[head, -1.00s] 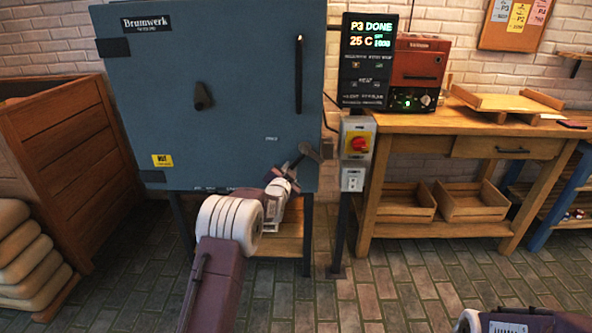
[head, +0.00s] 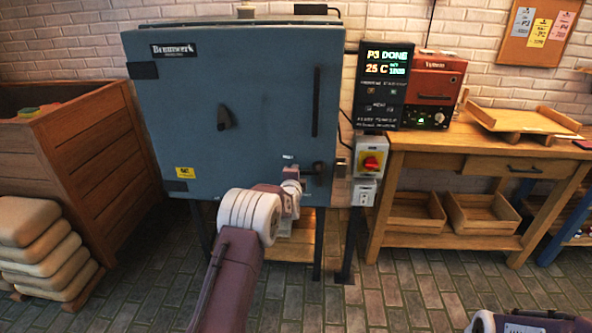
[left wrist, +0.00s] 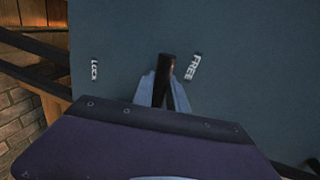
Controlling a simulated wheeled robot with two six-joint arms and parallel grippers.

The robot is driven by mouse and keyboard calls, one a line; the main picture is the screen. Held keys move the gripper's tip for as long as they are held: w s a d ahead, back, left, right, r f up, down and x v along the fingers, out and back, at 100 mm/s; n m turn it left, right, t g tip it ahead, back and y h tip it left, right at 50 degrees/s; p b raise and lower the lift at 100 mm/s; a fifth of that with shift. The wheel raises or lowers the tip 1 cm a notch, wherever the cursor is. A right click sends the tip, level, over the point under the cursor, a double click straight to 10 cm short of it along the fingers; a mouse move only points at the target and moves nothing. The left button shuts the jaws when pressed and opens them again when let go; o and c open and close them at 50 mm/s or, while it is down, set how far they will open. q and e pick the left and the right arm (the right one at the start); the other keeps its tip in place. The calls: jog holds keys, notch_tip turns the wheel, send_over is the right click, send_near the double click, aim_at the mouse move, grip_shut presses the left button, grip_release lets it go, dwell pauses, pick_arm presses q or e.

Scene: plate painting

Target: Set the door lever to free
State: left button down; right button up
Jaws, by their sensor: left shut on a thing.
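The blue-grey kiln door (head: 265,100) is closed, with the dark door lever (head: 319,168) low at its right edge. My left gripper (head: 306,173) is at the lever, small and partly blended with it in the head view. In the left wrist view the lever (left wrist: 167,68) stands between the two pale fingers of my left gripper (left wrist: 165,90), which is shut on it. The FREE label (left wrist: 193,67) is just right of the lever's tip, and the LOCK label (left wrist: 95,69) is farther off to the left. My right gripper's fingers are out of view.
A control panel (head: 383,85) reading "P3 DONE" and "25 C" and a red-and-yellow switch (head: 371,163) stand right of the kiln. A wooden bench (head: 440,150) is farther right. A wooden crate (head: 95,160) and stacked sacks (head: 40,250) are at left. The brick floor in front is open.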

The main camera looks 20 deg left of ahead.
pick_arm(q)
jog(key=shift+r+m+p, duration=0.35)
jog(key=shift+m+p, duration=0.05)
jog(key=shift+p, duration=0.1)
jog(key=c, duration=1.3)
grip_release()
jog(key=shift+c, duration=0.2)
jog(key=v, duration=0.9)
jog(key=shift+p, duration=0.4)
jog(key=shift+d, duration=0.2)
